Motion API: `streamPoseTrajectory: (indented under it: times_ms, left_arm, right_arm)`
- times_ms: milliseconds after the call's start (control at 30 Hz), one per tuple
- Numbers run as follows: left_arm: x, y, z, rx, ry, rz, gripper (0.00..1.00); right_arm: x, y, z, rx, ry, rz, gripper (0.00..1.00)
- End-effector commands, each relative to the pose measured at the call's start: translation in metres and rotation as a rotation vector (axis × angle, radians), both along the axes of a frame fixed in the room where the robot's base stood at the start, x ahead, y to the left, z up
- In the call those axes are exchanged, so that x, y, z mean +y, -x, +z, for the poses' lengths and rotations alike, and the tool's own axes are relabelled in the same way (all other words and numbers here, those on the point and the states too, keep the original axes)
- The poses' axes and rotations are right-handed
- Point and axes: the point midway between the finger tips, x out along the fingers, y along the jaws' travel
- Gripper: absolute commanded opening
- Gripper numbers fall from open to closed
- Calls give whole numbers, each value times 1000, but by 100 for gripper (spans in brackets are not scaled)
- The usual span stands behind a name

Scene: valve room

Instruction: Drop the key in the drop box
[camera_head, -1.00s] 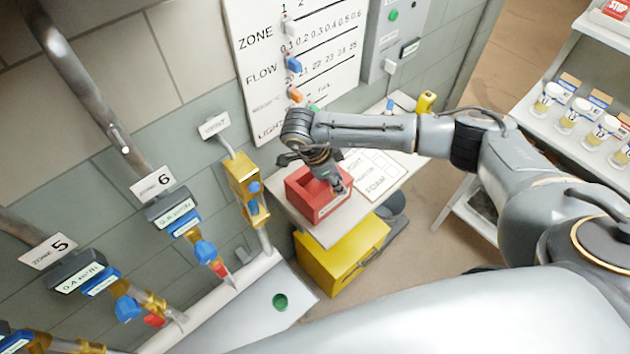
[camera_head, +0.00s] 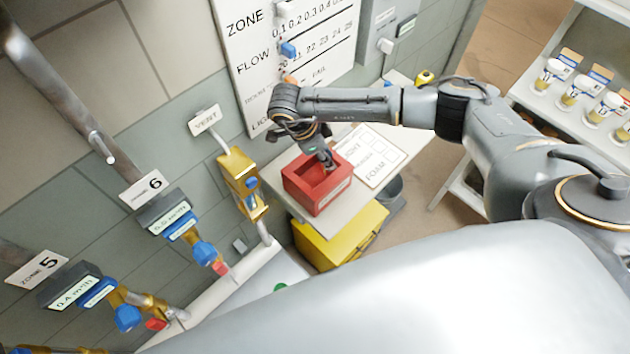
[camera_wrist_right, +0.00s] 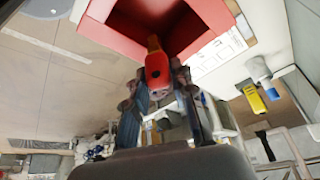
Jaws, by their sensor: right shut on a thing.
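The drop box is a red open-topped box (camera_head: 328,199) on a small light table beside the wall. Its red wall also fills the top of the right wrist view (camera_wrist_right: 112,32). My right gripper (camera_head: 329,161) is over the box opening, near its back right rim in the head view. In the right wrist view, my right gripper (camera_wrist_right: 162,80) is shut on the key (camera_wrist_right: 157,66), which has a red-orange head and a brass-coloured shank pointing towards the box. In the head view the key is too small to make out. My left gripper is not in view.
A printed card (camera_head: 385,153) lies on the table right of the box. A yellow box (camera_head: 345,238) stands below. Valves and pipes (camera_head: 243,181) line the wall at left, with a whiteboard (camera_head: 290,55) behind. A shelf with several labelled jars (camera_head: 567,88) stands at right.

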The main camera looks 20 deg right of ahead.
Motion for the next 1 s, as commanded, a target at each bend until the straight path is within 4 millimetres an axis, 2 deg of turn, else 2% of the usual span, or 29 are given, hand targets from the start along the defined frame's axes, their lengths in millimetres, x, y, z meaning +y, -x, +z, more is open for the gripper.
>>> streamPoseTrajectory:
  times_ms: [33, 100, 200, 567, 600, 700, 1000]
  left_arm:
    - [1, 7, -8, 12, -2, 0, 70]
    - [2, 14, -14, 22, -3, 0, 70]
    - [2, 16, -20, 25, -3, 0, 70]
    - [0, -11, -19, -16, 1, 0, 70]
    - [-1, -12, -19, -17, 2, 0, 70]
    - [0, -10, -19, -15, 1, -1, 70]
    - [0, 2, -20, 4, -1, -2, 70]
  right_arm:
    - [0, 0, -11, 1, 0, 0, 4]
    - [0, 0, -19, 2, 0, -1, 4]
    - [0, 0, -29, 2, 0, -1, 4]
    - [0, 0, -34, 0, 0, 0, 4]
    - [0, 0, -34, 1, 0, 0, 30]
    - [0, 0, -34, 1, 0, 0, 51]
    - [0, 0, -33, 0, 0, 0, 51]
